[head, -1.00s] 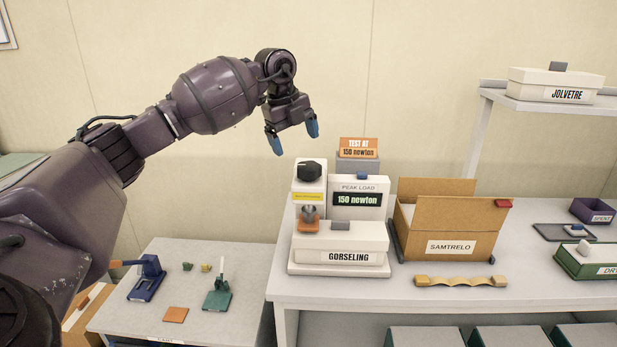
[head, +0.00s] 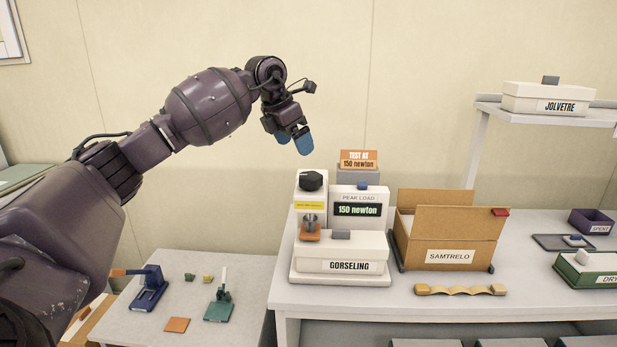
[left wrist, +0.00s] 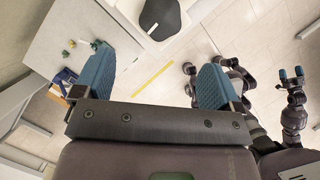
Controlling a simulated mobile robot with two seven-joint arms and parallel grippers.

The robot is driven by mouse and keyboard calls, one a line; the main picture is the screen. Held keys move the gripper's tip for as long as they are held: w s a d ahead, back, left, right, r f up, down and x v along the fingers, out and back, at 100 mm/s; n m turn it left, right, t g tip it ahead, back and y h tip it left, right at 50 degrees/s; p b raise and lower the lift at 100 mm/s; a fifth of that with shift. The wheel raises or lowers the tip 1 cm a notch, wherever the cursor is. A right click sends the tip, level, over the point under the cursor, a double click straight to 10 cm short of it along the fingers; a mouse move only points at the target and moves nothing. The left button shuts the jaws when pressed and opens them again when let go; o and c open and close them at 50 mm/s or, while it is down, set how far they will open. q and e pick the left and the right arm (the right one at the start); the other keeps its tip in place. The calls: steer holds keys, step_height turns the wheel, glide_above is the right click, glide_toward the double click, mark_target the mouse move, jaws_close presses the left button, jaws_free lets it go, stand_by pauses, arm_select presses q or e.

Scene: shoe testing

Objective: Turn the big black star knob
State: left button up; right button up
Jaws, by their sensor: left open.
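The black star knob (head: 310,180) sits on top of the white tester (head: 340,270), on its left column. The tester's display (head: 358,210) reads 150 newton under the words PEAK LOAD. In the left wrist view the knob (left wrist: 160,16) shows at the top, dark with a pale mark on its edge, beyond the fingertips. My left gripper (head: 291,142) is open and empty, with blue fingertips, above and slightly left of the knob, not touching it. It also shows in the left wrist view (left wrist: 157,80), its two blue fingers wide apart. My right gripper is not in the head view.
An orange sign (head: 358,159) reading TEST AT 150 newton stands behind the tester. A cardboard box (head: 450,255) labelled SAMTRELO stands right of it. A yellow wavy bar (head: 460,290) lies in front. A lower side table (head: 150,325) with small tools is at left.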

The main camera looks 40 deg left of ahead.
mark_target(308, 175)
arm_select(q)
steer(key=x, duration=1)
steer(key=shift+w+d+f+b, duration=0.1)
steer(key=shift+w+f+b, duration=0.1)
steer(key=shift+f+b, duration=0.2)
steer(key=c, duration=0.9)
